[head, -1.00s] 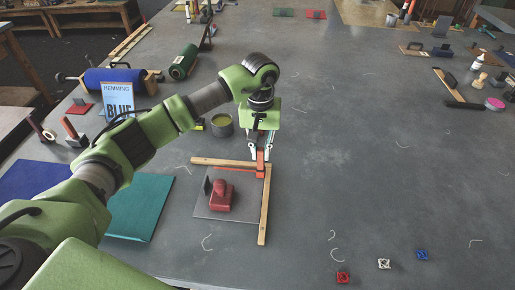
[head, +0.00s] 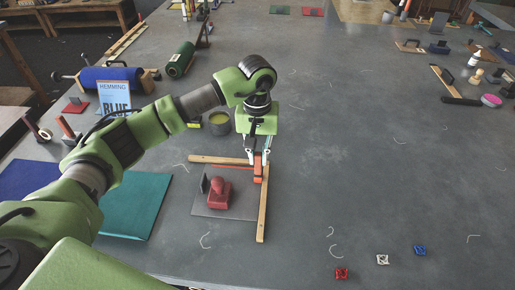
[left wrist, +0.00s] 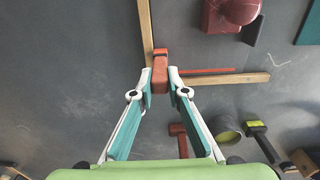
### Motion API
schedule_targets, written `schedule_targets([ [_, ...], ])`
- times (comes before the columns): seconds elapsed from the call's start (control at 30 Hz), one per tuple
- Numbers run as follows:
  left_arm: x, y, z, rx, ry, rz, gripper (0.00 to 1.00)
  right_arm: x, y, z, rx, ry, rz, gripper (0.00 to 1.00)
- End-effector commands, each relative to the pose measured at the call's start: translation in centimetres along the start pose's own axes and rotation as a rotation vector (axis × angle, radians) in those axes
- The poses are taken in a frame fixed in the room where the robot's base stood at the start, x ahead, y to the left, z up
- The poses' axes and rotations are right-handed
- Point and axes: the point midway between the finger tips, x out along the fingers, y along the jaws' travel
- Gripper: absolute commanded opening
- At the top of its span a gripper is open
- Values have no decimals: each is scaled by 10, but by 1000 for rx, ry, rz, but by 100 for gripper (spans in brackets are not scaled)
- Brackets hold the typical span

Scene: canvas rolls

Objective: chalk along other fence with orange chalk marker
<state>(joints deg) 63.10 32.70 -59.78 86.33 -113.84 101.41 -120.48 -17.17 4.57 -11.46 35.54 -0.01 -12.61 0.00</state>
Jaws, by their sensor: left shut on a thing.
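My left gripper (head: 258,160) is shut on the upright orange chalk marker (head: 258,174); both also show in the left wrist view, the gripper (left wrist: 160,84) and the marker (left wrist: 160,66). The marker is at the inner corner of two wooden fences. One fence (head: 262,215) runs toward the front, close beside the marker; the other fence (head: 205,159) runs left. A thin orange line (left wrist: 207,71) lies along the left-running fence. A grey sheet (head: 235,207) lies inside the corner with a red weight (head: 218,196) on it. Whether the tip touches the sheet is unclear. My right gripper is not in view.
A tin (head: 219,123) stands behind the fences. A teal sheet (head: 140,205) and blue sheet (head: 25,178) lie left. Small red (head: 341,273), white (head: 382,259) and blue (head: 420,250) pieces lie front right. The table's middle right is mostly clear.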

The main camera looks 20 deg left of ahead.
Motion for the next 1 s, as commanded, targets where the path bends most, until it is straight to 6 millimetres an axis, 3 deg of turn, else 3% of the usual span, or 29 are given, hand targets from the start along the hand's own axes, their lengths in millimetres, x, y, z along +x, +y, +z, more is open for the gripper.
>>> schedule_targets([
  [0.43, 2, 0, 5, 2, -4, 0, 0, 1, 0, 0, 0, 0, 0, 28],
  [0.8, 2, 0, 30, 4, -5, 0, 0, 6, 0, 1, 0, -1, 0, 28],
  [1.0, 2, 0, 34, 2, -6, -1, 0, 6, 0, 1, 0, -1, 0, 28],
])
